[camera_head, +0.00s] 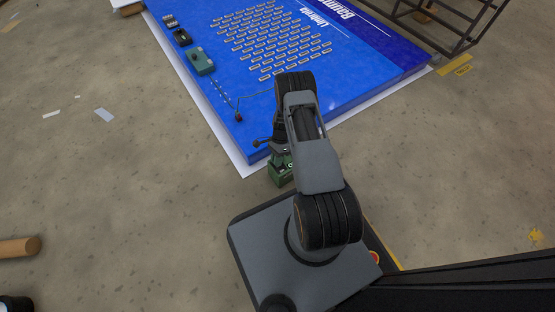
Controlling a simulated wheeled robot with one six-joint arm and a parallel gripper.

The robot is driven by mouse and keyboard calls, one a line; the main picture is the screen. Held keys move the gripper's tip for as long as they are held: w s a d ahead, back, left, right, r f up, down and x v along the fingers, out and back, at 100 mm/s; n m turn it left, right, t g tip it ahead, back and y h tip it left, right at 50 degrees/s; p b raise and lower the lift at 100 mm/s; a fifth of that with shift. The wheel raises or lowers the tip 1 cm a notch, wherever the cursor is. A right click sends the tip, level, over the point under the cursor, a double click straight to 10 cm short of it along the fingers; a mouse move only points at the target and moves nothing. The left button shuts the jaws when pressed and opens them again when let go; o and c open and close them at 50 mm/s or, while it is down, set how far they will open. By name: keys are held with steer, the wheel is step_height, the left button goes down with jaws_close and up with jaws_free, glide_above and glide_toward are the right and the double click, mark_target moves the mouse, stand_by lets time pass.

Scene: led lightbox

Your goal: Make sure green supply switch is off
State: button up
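A teal-green supply box (201,62) lies on the left part of the blue lightbox panel (232,72). Its switch is too small to make out, so I cannot tell whether it is on or off. My arm bends over the panel's near corner, well short of this box. The end of my arm, with my gripper (279,147), is mostly hidden behind my own links, and its fingers cannot be made out. A darker green object (281,170) shows just below it, partly covered by the arm; I cannot tell what it is.
Rows of small light modules (270,42) cover the panel's middle. Black boxes (182,37) sit beyond the green box, and thin wires and a small red piece (238,118) lie nearer. A dark metal frame (455,25) stands upper right. The concrete floor at left is mostly clear.

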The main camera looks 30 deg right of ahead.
steer(key=shift+o, duration=0.7)
steer(key=shift+a, duration=0.15)
steer(key=p+v, duration=0.4)
steer(key=v, duration=1)
steer(key=shift+s, duration=0.1)
